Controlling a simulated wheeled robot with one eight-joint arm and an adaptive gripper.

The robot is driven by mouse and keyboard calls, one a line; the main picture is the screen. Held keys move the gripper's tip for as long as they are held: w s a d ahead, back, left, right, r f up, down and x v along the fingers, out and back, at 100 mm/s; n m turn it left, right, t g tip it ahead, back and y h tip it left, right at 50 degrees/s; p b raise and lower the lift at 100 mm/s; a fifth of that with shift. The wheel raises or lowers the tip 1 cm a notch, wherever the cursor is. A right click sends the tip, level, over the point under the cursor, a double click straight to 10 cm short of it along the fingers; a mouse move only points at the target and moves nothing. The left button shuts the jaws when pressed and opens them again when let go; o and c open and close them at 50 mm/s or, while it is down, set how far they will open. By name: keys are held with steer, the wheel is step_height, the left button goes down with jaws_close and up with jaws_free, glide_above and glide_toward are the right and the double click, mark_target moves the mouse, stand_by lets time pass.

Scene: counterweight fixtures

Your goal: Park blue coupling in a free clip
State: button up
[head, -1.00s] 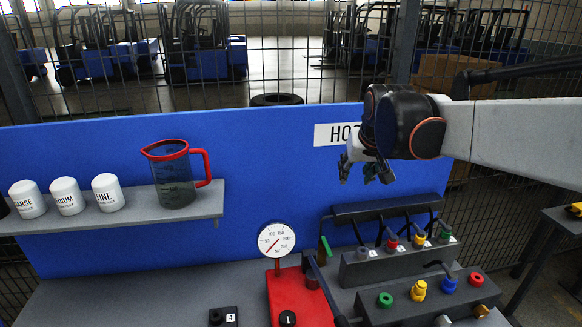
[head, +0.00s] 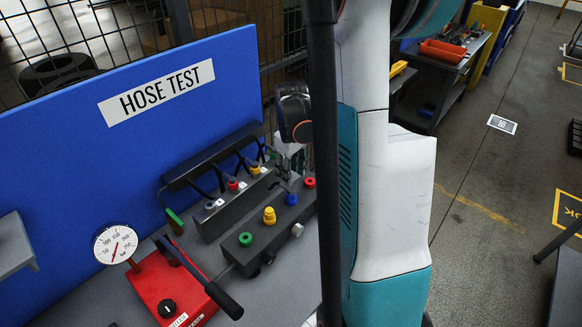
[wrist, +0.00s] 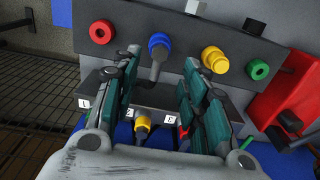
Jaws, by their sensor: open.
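The blue coupling (head: 291,199) sits at the front port block (head: 240,256), between a red and a yellow fitting. In the wrist view, the blue coupling (wrist: 159,43) has a dark hose bending down from it. My gripper (wrist: 160,64) is open, its two fingers on either side of that hose; contact is unclear. In the head view, my gripper (head: 287,172) is just behind the blue coupling, partly hidden by my arm. The clip rack (head: 215,225) behind holds red (head: 232,184) and yellow (head: 254,168) couplings on hoses.
A red pump unit (head: 165,285) with a gauge (head: 115,244) and a lever (head: 225,300) stands left of the blocks. The blue HOSE TEST board (head: 90,165) rises behind. Green (head: 245,239) and yellow (head: 269,215) fittings stand beside the blue one.

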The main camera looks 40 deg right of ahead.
mark_target(291, 189)
step_height(291, 189, down, 9)
steer(key=b, duration=0.6)
steer(key=shift+b, duration=0.3)
jaws_close()
